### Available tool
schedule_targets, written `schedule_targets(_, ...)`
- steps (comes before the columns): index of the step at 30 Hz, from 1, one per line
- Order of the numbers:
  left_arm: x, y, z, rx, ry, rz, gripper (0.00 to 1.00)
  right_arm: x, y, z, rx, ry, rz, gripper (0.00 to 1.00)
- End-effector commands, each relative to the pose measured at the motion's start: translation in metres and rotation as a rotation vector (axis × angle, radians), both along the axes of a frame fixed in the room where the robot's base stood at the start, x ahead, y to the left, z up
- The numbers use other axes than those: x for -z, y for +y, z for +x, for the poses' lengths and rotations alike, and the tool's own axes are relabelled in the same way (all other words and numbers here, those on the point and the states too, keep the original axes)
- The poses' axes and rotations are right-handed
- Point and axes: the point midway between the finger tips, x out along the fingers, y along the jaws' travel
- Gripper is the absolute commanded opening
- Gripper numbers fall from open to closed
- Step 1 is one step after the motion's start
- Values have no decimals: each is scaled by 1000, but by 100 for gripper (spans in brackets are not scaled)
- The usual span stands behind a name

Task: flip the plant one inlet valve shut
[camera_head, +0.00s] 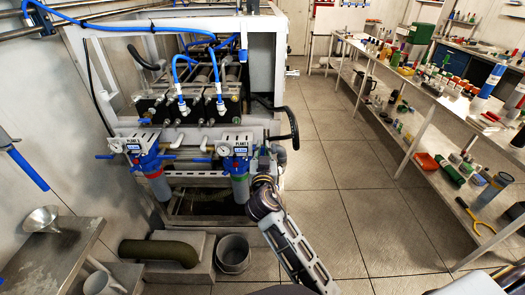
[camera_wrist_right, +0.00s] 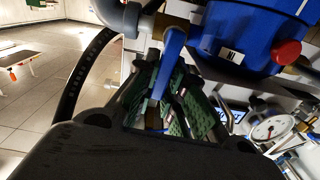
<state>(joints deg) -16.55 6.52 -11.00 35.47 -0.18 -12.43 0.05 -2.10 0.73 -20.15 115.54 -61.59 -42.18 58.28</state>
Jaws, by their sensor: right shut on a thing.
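Two blue filter heads with signs and gauges stand on the white watermaker frame, the left one (camera_head: 143,155) and the right one (camera_head: 235,160). My right gripper (camera_head: 264,163) is just right of the right filter head. In the right wrist view, my right gripper (camera_wrist_right: 168,98) is shut on a blue valve lever (camera_wrist_right: 174,45), which lies between its fingers. The blue filter housing (camera_wrist_right: 245,35), marked IN, is close beside the lever. The valve body is mostly hidden. My left gripper is not in view.
A black hose (camera_head: 291,125) curves close to the right of my gripper. A pressure gauge (camera_wrist_right: 268,128) and a red button (camera_wrist_right: 287,52) are near it. A grey bucket (camera_head: 233,254) stands below. Floor to the right is clear up to the long bench (camera_head: 425,82).

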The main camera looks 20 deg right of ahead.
Motion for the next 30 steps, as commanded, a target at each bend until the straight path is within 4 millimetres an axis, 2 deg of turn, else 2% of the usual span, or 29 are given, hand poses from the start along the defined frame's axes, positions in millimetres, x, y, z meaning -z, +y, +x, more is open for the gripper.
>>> schedule_targets(23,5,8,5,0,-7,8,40,-1,4,1,0,24,-92,0)
schedule_targets(24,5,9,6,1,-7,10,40,-1,4,1,0,24,-92,14)
schedule_targets(26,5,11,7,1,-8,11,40,-1,4,1,0,24,-92,21)
schedule_targets(30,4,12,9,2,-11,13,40,-1,4,1,0,25,-91,21)
